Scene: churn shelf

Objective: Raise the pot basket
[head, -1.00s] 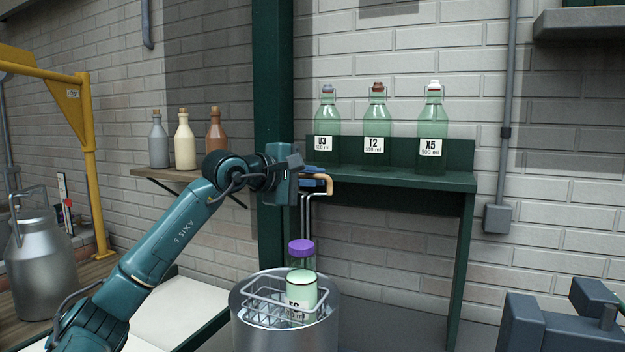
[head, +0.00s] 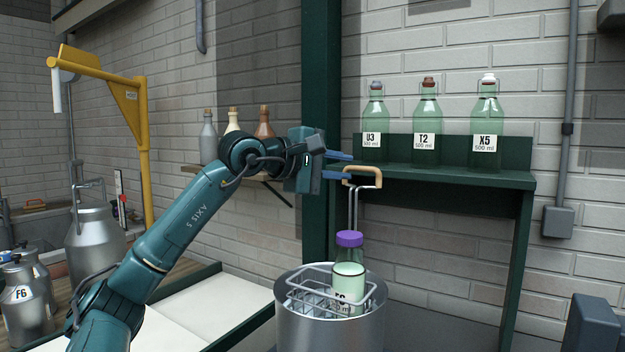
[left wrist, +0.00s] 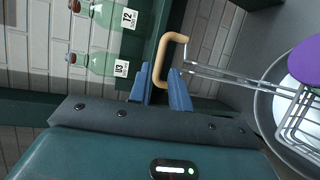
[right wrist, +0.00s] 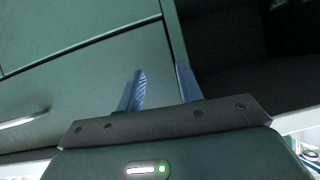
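The pot basket (head: 300,291) is a wire basket inside a round metal pot (head: 325,330). Its wire stem rises to a tan handle (head: 362,175), which also shows in the left wrist view (left wrist: 172,50). A purple-capped bottle (head: 349,262) of pale green contents stands in the basket, its label partly hidden by the wires. My left gripper (head: 345,165) is open just left of the handle. In the left wrist view its blue fingers (left wrist: 162,85) are apart, with the handle near their tips and not clamped. My right gripper (right wrist: 160,85) is open and empty before dark green panels.
A green shelf (head: 450,175) right of the handle bears bottles U3 (head: 375,115), T2 (head: 426,115) and X5 (head: 487,115). A green post (head: 316,90) stands behind my left gripper. Metal churns (head: 95,240) and a yellow hoist (head: 140,130) are at left.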

